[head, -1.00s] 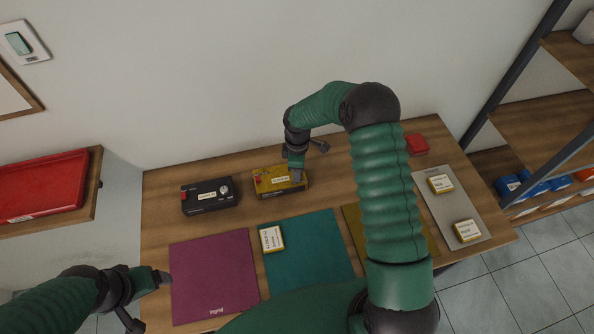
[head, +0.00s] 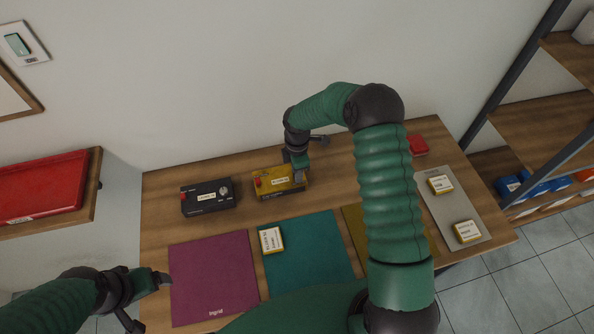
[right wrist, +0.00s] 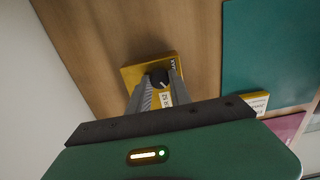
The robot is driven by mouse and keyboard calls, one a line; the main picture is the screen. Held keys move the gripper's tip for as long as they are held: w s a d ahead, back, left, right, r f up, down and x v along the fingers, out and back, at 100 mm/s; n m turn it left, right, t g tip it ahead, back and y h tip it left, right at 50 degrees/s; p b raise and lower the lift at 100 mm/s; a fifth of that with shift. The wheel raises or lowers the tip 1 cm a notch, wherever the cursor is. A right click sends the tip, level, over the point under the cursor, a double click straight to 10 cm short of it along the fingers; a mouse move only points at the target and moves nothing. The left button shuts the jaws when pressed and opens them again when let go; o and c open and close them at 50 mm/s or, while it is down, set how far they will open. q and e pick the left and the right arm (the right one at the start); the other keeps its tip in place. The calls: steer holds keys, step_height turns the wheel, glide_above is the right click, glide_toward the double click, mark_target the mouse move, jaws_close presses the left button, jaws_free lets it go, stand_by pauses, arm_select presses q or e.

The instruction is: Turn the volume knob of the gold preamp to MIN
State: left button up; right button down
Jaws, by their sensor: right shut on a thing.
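The gold preamp (head: 270,183) stands on the wooden table near the wall, with a red part at its left end and a white label. In the right wrist view the gold preamp (right wrist: 133,74) shows its dark round knob (right wrist: 157,78) between my fingertips. My right gripper (head: 299,175) reaches down at the right end of the preamp, and in the right wrist view (right wrist: 158,82) it is shut on the knob. The knob's pointer and most of its scale are hidden. My left gripper (head: 163,278) is at the left of the purple mat; its jaw gap is unclear.
A black unit (head: 208,197) with a knob stands left of the preamp. Purple (head: 213,275), teal (head: 310,255) and grey (head: 455,205) mats lie in front, with small yellow labelled boxes on some. A red item (head: 417,145) lies at the back right.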

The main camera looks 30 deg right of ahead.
steer(key=c, duration=1.2)
jaws_free()
steer(key=shift+o, duration=0.2)
steer(key=shift+r, duration=0.3)
step_height(320, 180, up, 16)
steer(key=b, duration=0.3)
steer(key=shift+r+b, duration=0.15)
steer(key=shift+b, duration=0.2)
